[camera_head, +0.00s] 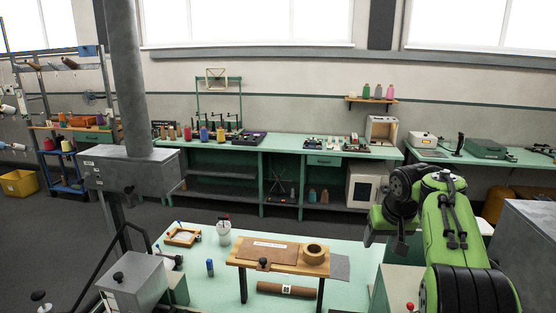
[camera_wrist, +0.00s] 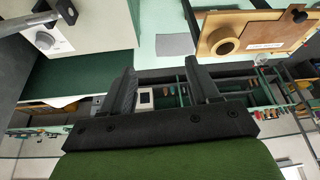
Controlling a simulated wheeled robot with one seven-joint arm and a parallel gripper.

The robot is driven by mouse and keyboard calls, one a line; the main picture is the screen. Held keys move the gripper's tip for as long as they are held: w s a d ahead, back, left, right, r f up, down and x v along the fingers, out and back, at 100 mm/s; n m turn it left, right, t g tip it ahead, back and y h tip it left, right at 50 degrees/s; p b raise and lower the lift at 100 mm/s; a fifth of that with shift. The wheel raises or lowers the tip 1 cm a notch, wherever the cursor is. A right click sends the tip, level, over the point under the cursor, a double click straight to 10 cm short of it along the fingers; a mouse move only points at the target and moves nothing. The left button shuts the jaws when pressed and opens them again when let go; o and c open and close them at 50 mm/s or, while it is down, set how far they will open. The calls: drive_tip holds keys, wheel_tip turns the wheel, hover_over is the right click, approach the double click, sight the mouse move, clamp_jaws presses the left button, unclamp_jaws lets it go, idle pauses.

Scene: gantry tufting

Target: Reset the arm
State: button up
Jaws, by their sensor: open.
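My green arm stands at the right in the head view, folded, with its dark wrist end beside the right part of the green-topped table (camera_head: 190,281). In the wrist view my gripper (camera_wrist: 160,80) has its two dark fingers apart with nothing between them. The fingertips in the head view are too hidden to tell apart. A wooden stand (camera_head: 237,258) with a brown board (camera_head: 268,250) and a wooden ring (camera_head: 314,254) is on the table, left of my arm. The wrist view also shows the ring (camera_wrist: 224,42), clear of the fingers.
A brown roll (camera_head: 270,288) lies under the stand. A white jar (camera_head: 223,230), a blue bottle (camera_head: 210,268) and a wooden frame (camera_head: 183,237) stand to the left. A grey column box (camera_head: 135,175) rises at left. A long green workbench (camera_head: 290,147) runs behind, with open floor between.

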drive_tip(key=s+a+t+y+b, duration=0.15)
drive_tip(key=s+a, duration=0.25)
drive_tip(key=s, duration=0.5)
drive_tip(key=s+a+g+h+b, duration=0.1)
drive_tip(key=s+a+b, duration=0.2)
drive_tip(key=s, duration=0.7)
drive_tip(key=s+a+f+b, duration=0.1)
drive_tip(key=s+f+b, duration=0.1)
drive_tip(key=s+f, duration=0.4)
drive_tip(key=s+a+f+b, duration=0.1)
drive_tip(key=s+f, duration=0.4)
drive_tip(key=s, duration=0.6)
drive_tip(key=shift+s+f+n+b, duration=0.25)
drive_tip(key=shift+f+n+b, duration=0.05)
drive_tip(key=shift+f+b, duration=0.05)
drive_tip(key=shift+t, duration=0.25)
